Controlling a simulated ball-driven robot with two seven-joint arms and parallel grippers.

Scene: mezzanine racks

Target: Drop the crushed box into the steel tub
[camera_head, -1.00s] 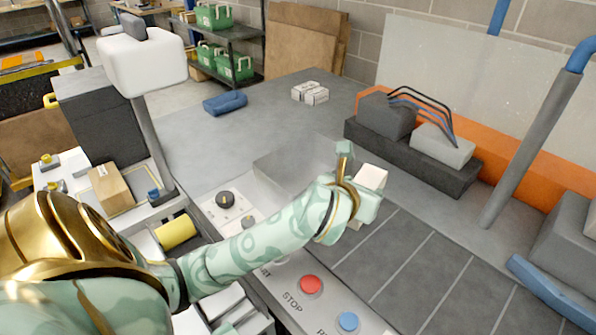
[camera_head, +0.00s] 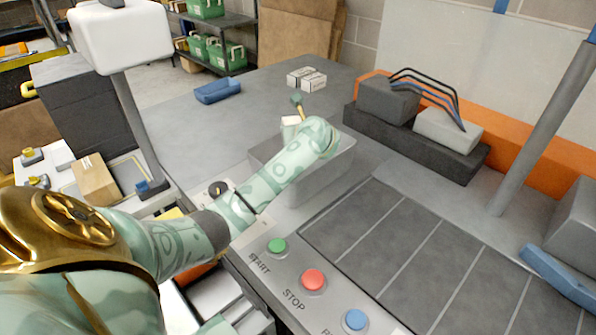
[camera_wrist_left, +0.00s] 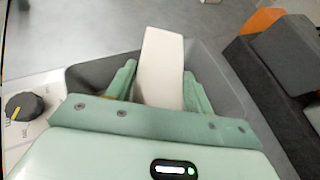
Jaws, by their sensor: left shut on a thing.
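The box (camera_head: 290,125) is pale and held in my left gripper (camera_head: 298,117). In the left wrist view the box (camera_wrist_left: 160,65) stands up between the two green fingers, which press on its sides. The steel tub (camera_head: 330,175) is a grey open container on the bench, partly hidden behind my left forearm. The gripper and box are above the tub's opening; its grey walls (camera_wrist_left: 90,75) also show around the fingers in the left wrist view. The tub's floor is mostly hidden. My right gripper is not in view.
A panel with green, red (camera_head: 313,279) and blue buttons lies in front of the tub. A dark ribbed surface (camera_head: 400,240) lies to its right. A grey machine block (camera_head: 415,140) stands behind right. A blue tray (camera_head: 217,91) and small white boxes (camera_head: 306,78) lie behind.

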